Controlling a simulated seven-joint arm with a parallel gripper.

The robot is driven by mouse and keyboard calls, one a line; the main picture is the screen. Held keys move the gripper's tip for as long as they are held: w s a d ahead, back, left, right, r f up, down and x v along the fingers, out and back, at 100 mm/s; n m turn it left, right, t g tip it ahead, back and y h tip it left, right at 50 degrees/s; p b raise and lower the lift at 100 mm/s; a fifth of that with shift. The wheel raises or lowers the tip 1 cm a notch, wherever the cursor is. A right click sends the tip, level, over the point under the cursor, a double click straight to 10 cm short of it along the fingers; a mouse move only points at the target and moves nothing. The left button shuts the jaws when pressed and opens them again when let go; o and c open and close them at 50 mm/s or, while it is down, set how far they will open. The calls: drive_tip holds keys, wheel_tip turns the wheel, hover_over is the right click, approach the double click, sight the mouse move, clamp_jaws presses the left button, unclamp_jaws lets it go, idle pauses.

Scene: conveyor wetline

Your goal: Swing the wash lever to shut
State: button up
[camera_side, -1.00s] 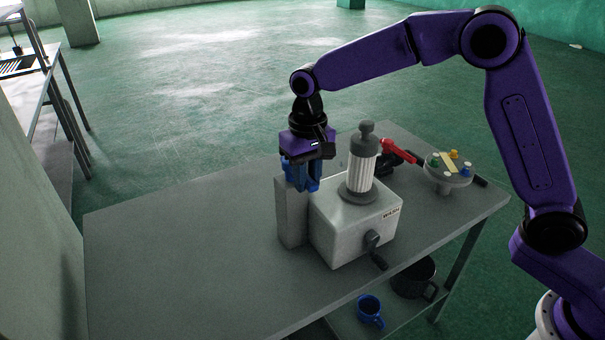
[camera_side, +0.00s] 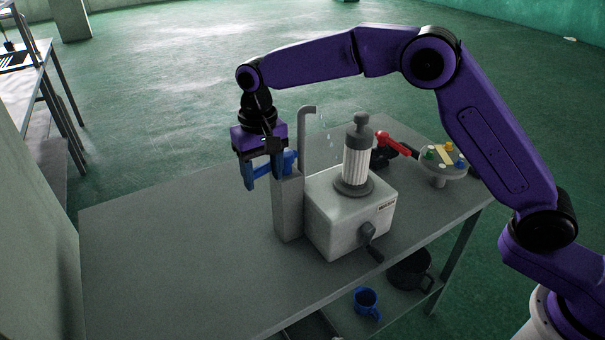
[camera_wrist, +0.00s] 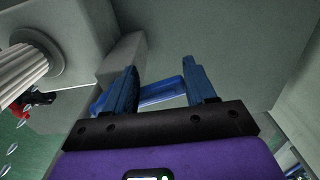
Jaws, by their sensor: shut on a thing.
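The wash lever is a blue bar (camera_side: 289,160) on top of a grey post (camera_side: 288,210) beside the white box marked WASH (camera_side: 345,225). It points left from the post in the side view. My gripper (camera_side: 264,172) has its blue fingers down around the lever's outer end. In the wrist view the lever (camera_wrist: 160,94) passes between the two fingers (camera_wrist: 162,70), and they are shut on it. A grey hooked spout (camera_side: 302,135) rises behind the post. Small water drops (camera_side: 331,155) show in the air right of the spout.
A ribbed white cylinder with a grey cap (camera_side: 357,155) stands on the box, and a dark crank (camera_side: 369,240) is on its front. A red handle (camera_side: 393,142) and a round stand with coloured pegs (camera_side: 441,163) are behind right. The table's left part (camera_side: 170,250) is clear.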

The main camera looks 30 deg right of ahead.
sight(262, 166)
drive_tip(key=shift+w+d, duration=0.35)
drive_tip(key=shift+w, duration=0.5)
drive_tip(key=shift+c, duration=0.3)
drive_tip(key=o, duration=0.6)
drive_tip(key=shift+w, duration=0.15)
drive_tip(key=shift+d, duration=0.15)
drive_tip(key=shift+w+r, duration=0.1)
drive_tip(key=shift+r, duration=1.95)
drive_tip(key=shift+s+a+r, duration=0.1)
drive_tip(key=shift+s+r, duration=0.05)
drive_tip(key=shift+r, duration=0.6)
drive_tip(key=shift+s+a+r, duration=0.1)
drive_tip(key=shift+r, duration=0.65)
